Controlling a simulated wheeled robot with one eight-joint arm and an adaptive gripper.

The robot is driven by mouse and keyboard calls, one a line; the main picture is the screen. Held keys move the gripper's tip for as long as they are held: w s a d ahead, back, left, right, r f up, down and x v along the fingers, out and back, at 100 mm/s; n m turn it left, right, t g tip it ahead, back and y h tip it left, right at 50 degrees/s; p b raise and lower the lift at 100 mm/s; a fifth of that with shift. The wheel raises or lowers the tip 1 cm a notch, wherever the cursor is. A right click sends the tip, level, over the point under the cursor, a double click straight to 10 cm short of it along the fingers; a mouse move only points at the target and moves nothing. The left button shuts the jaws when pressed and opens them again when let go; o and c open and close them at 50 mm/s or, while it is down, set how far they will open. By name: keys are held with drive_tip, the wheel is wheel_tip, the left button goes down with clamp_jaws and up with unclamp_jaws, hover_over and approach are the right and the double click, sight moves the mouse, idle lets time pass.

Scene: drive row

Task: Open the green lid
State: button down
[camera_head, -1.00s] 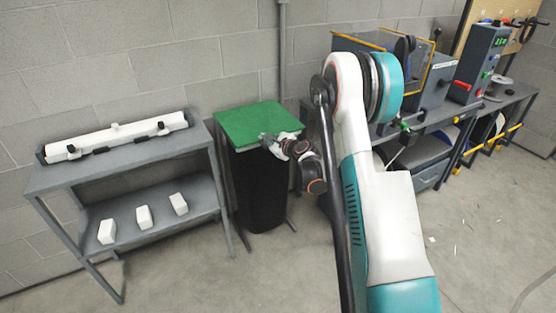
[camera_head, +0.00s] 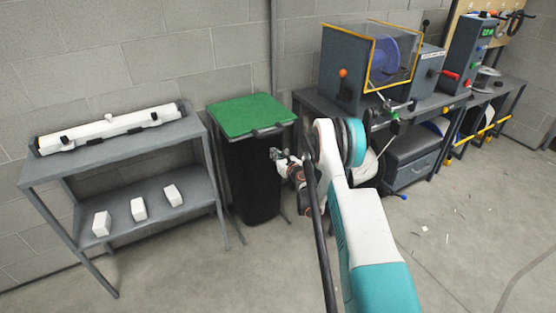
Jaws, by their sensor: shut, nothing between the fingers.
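The green lid (camera_head: 250,115) lies flat and closed on top of a tall black bin (camera_head: 253,180) between the grey shelf and the workbench. A dark handle (camera_head: 268,131) shows along the lid's front edge. My gripper (camera_head: 274,153) is shut and empty. In the picture it is just below the lid's front right edge, in front of the bin's right side. I cannot tell whether it touches the bin or the lid. My arm reaches up from the bottom right.
A grey shelf (camera_head: 138,152) stands left of the bin, with a white tube on top and several white blocks below. To the right is a workbench (camera_head: 312,99) with a yellow-framed machine (camera_head: 370,62). The floor in front is open. A wall stands behind.

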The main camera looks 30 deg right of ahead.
drive_tip(key=w+f+b, duration=0.1)
drive_tip(key=w+b, duration=0.1)
drive_tip(key=w, duration=0.3)
drive_tip(key=shift+s+a+r+b, duration=0.1)
drive_tip(key=shift+s+r+b, duration=0.1)
drive_tip(key=shift+r, duration=0.85)
drive_tip(key=shift+s+r+b, duration=0.15)
drive_tip(key=shift+s+r, duration=0.05)
drive_tip(key=shift+r, duration=0.85)
